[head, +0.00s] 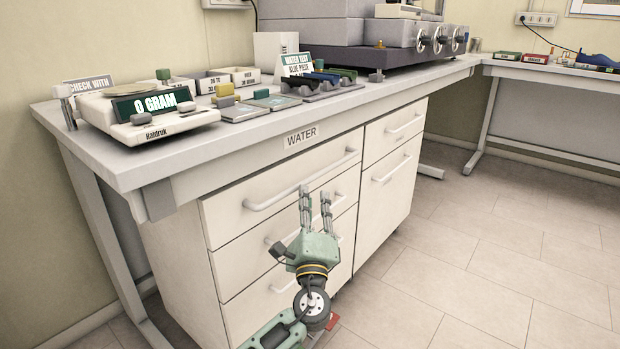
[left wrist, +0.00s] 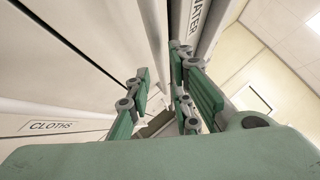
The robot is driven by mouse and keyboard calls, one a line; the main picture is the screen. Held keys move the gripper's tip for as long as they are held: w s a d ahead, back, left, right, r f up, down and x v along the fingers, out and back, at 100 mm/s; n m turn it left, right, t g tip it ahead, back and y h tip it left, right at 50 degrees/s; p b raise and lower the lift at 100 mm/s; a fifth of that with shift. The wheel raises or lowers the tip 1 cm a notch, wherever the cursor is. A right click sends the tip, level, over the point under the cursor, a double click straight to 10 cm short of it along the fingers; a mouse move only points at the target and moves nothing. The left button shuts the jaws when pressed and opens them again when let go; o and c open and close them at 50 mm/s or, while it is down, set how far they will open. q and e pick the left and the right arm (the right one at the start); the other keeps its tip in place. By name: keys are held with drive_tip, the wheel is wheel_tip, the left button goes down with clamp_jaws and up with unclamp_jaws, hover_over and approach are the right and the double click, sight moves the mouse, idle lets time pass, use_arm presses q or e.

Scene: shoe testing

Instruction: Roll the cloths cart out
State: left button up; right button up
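A CLOTHS label (left wrist: 52,126) sits on a pale panel at the lower left of the left wrist view. Under the desk in the head view stand a wide white three-drawer unit (head: 235,215) and a narrower white unit (head: 385,210) with a drawer above a larger front. Both look closed and have bar handles. No CLOTHS label is readable there, so I cannot tell which unit it marks. My left gripper (head: 316,192) is open and empty, fingers pointing up, in front of the drawer fronts. It also shows in the left wrist view (left wrist: 160,75). My right gripper is not in view.
The desk (head: 240,143) overhangs the units and carries a scale (head: 150,115), small trays and a large grey machine (head: 375,40). A WATER label (head: 300,137) is on its front edge. Another table (head: 550,75) stands at the right. The tiled floor (head: 480,250) at right is clear.

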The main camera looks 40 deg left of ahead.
sight(310, 180)
use_arm(q)
drive_tip(key=b+x, duration=0.1)
drive_tip(key=x, duration=0.6)
drive_tip(key=shift+a, duration=0.15)
clamp_jaws()
